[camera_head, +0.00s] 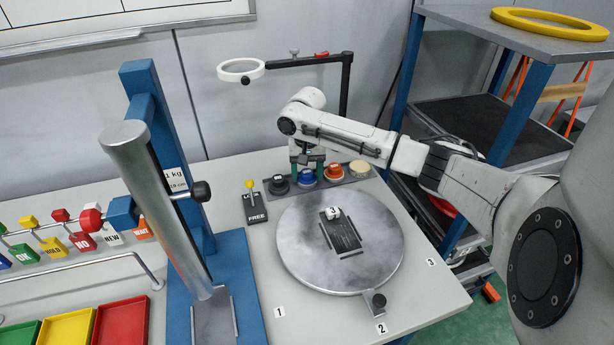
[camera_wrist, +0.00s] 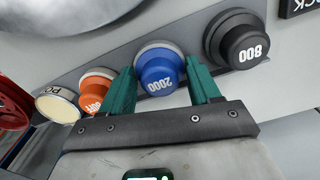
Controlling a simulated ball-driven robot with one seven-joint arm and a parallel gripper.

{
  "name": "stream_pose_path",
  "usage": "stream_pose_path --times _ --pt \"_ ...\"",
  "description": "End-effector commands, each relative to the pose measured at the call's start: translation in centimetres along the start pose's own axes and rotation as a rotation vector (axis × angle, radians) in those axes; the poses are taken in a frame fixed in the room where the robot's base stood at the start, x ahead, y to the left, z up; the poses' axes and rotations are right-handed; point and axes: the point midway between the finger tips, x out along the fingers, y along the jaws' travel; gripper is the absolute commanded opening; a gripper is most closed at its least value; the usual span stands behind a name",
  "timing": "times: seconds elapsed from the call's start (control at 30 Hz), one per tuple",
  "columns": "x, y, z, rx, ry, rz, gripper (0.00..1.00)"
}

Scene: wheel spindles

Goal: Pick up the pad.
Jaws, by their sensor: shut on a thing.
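The blue pad marked 2000 (camera_wrist: 158,66) is between the two teal fingers of my gripper (camera_wrist: 161,76) in the wrist view. The fingers are shut on its sides. In the head view my gripper (camera_head: 307,160) is above the dark strip at the table's back, with the blue pad (camera_head: 305,178) under it. The pad is in line with its neighbours; I cannot tell whether it is clear of the strip. A black pad marked 800 (camera_wrist: 237,40), an orange pad (camera_wrist: 97,88) and a cream pad marked POL (camera_wrist: 60,104) stand beside it.
A yellow-knobbed lever (camera_head: 250,184) is left of the pads. A ring lamp (camera_head: 241,70) on a post stands behind. A blue-framed press (camera_head: 150,130) stands at left.

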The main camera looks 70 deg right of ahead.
Motion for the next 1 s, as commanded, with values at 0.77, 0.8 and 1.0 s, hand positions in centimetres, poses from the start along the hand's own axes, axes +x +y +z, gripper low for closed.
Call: stream_pose_path --times 0.77,0.8,1.0 --pt "-9.8 3.9 5.2 0.002 0.003 -0.002 0.32" --pt "-10.2 4.4 5.9 0.001 0.003 -0.001 0.32" --pt "-11.8 6.5 8.8 0.001 0.004 0.001 0.32"
